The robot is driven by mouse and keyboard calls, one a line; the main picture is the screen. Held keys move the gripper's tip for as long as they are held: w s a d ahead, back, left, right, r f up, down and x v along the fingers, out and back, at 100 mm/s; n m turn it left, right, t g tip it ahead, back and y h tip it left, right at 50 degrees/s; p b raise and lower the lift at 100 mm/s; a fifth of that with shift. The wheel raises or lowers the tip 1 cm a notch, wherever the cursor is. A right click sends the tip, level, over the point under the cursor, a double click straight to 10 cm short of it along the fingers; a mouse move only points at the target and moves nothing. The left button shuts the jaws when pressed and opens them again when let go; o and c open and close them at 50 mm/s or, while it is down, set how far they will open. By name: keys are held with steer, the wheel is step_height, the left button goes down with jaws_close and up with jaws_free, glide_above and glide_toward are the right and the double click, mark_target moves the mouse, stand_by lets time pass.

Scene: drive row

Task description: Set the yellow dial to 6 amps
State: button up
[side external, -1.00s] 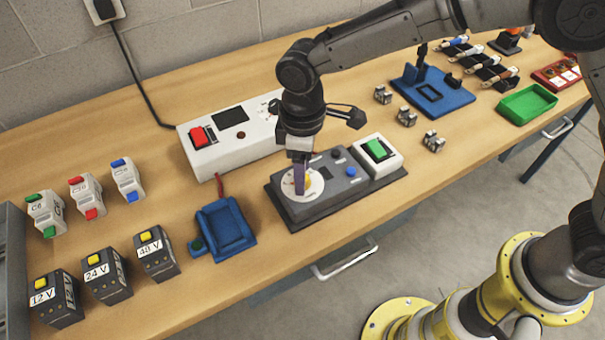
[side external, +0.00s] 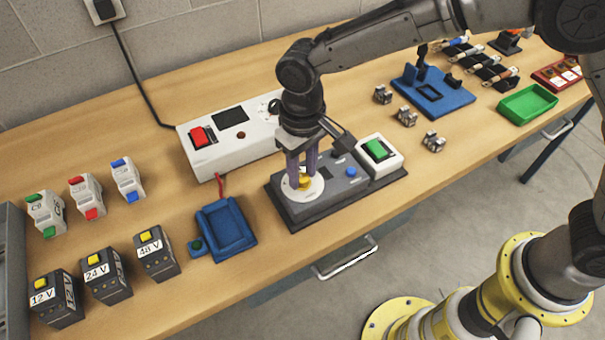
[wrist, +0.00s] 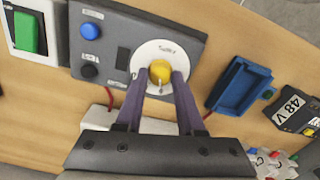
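The yellow dial (side external: 304,183) stands on a round white plate (side external: 317,190) at the left end of a dark grey panel box (side external: 345,188). In the wrist view the yellow dial (wrist: 160,70) lies between my two purple fingertips. Some small lettering shows on the plate (wrist: 164,49), but I cannot read any numbers or tell which value the dial points to.
The panel also has a blue button (side external: 351,172) and a black knob (wrist: 89,70). A green switch (side external: 379,149) stands to its right. A white box with a red switch (side external: 199,136) is behind. A blue holder (side external: 226,230) sits left, beside several dark voltage blocks (side external: 108,275).

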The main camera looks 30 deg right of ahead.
mark_target(303, 177)
steer(key=o, duration=0.9)
steer(key=shift+r, duration=3.5)
